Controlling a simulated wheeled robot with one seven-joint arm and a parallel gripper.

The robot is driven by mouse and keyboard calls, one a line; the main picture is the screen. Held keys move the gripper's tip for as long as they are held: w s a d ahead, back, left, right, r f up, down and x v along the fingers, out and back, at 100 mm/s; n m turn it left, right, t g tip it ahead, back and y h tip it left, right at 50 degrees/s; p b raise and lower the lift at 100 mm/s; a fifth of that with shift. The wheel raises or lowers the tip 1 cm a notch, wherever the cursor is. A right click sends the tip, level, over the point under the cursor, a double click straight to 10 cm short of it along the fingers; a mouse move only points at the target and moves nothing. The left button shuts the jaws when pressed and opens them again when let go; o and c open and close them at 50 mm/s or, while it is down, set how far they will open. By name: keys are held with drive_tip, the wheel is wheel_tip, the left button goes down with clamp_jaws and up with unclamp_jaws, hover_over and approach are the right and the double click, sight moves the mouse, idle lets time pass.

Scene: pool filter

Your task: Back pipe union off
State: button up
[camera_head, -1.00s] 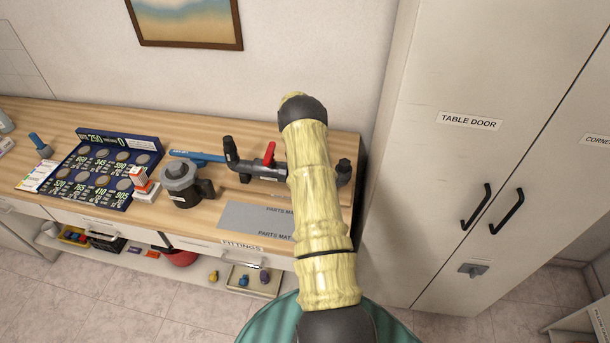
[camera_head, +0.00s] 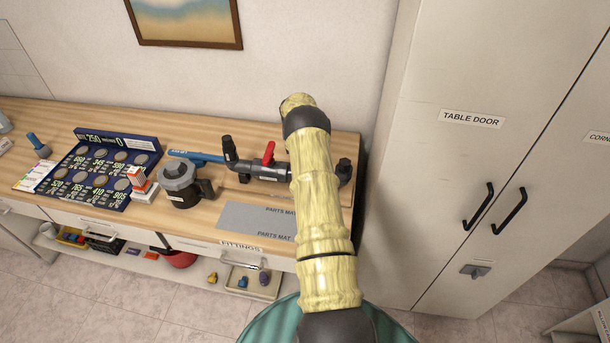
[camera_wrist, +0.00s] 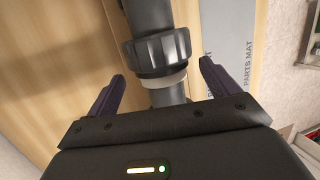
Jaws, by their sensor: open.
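In the wrist view a dark grey pipe union (camera_wrist: 163,52) with a ribbed nut sits on a dark pipe, with a pale ring at its lower edge. My gripper (camera_wrist: 160,85) is open, its two dark fingers on either side of the pipe just below the nut. I cannot tell whether either finger touches. In the head view the pipe assembly (camera_head: 262,170) lies along the back of the bench, with a red valve handle (camera_head: 268,153). My yellow arm hides part of its right side, and the gripper itself is not visible there.
A grey parts mat (camera_head: 250,219) lies in front of the pipe. A dark filter pot (camera_head: 180,184) and a blue coin board (camera_head: 92,177) stand to the left. A tall cabinet (camera_head: 450,160) closes off the right side.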

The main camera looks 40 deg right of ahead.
drive_tip(key=shift+p+v, duration=0.4)
drive_tip(key=shift+v, duration=1.75)
drive_tip(key=shift+r, duration=0.1)
